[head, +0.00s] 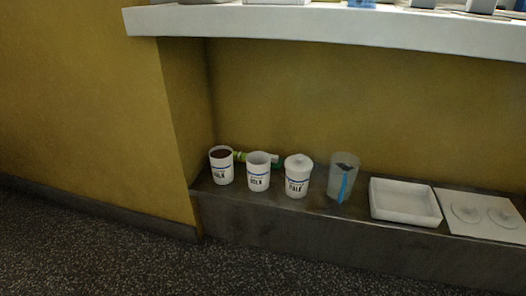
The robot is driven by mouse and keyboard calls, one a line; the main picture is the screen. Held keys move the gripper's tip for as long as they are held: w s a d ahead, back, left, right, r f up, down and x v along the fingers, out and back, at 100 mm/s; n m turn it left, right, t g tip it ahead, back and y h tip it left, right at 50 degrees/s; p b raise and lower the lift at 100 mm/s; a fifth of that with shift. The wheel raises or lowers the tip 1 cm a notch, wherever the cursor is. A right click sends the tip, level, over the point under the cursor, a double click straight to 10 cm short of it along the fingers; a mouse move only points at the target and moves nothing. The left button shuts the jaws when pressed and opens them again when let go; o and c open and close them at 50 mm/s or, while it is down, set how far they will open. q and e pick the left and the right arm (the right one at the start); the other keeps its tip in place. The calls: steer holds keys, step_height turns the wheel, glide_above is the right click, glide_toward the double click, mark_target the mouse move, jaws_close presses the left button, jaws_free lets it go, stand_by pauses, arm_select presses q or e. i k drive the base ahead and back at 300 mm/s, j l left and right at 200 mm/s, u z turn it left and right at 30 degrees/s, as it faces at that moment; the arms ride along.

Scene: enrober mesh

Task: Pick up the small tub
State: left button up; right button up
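Several small containers stand in a row on a low dark ledge in the head view, and I cannot tell which one is meant by the small tub. A white tub with brown contents (221,168) stands at the left. A white tub with a blue stripe and pale inside (258,173) stands to its right. A white tub with a knobbed lid (298,178) comes after that. All three stand upright and carry dark lettering. Neither of my grippers shows in this view.
A clear jug with a blue strip (343,178), a white tray (404,205) and a white board with two round discs (484,214) stand to the right on the ledge (290,225). A green-yellow object lies behind the tubs. A white shelf (330,27) overhangs. Dark floor in front is clear.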

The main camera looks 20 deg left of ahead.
mark_target(221, 157)
steer(key=l+u, duration=0.2)
steer(key=u, duration=0.3)
steer(key=k+l+u, duration=0.1)
steer(key=u, duration=0.35)
steer(key=i+j, duration=0.2)
steer(key=i+j+z, duration=0.15)
steer(key=j, duration=0.25)
steer(key=i+j, duration=0.2)
steer(key=j, duration=0.15)
steer(key=i+j+z, duration=0.15)
steer(key=i+j, duration=0.2)
steer(key=j, duration=0.3)
steer(key=z, duration=0.05)
